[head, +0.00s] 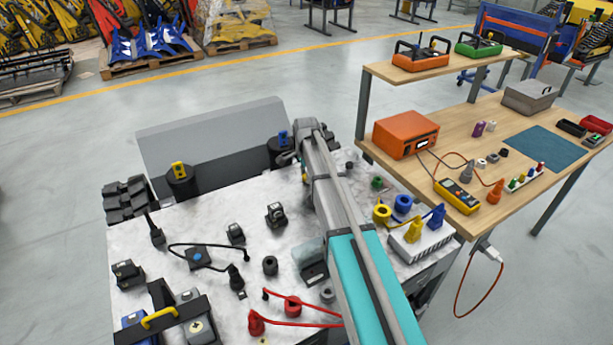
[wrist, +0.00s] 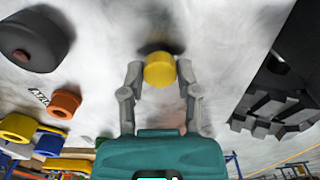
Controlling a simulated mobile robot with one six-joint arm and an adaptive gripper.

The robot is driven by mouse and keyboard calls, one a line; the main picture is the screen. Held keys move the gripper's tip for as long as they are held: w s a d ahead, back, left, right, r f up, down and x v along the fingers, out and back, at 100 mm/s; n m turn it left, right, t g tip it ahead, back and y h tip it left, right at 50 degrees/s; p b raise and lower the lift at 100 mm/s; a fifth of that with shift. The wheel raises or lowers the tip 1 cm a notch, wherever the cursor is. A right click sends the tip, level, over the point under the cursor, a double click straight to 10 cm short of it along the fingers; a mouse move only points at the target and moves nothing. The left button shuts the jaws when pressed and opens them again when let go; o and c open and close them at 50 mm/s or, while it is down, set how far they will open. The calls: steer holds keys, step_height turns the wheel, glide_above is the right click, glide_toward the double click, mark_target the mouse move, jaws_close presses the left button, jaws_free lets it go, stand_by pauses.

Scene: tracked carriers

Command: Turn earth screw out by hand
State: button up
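The earth screw appears to be the yellow round knob (wrist: 160,71) at the top middle of the wrist view, over the pale top. My gripper (wrist: 160,77) has one grey finger on each side of it. The inner faces of the fingers lie against its sides with no clear gap, so I read it as shut on the knob. The lower part of the screw and what it sits in are hidden behind the knob. In the head view my gripper (head: 296,157) is at the far edge of the carrier top, and my arm hides the screw.
The carrier top (head: 185,232) holds a red plug (head: 256,323), a yellow ring (head: 382,214), a blue ring (head: 403,204) and several black fittings. A grey panel (head: 215,140) stands behind it. A workbench (head: 460,135) with a yellow meter (head: 457,196) is on the right.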

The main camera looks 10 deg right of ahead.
steer(key=shift+c, duration=1.2)
steer(key=n, duration=0.5)
steer(key=shift+n, duration=2.4)
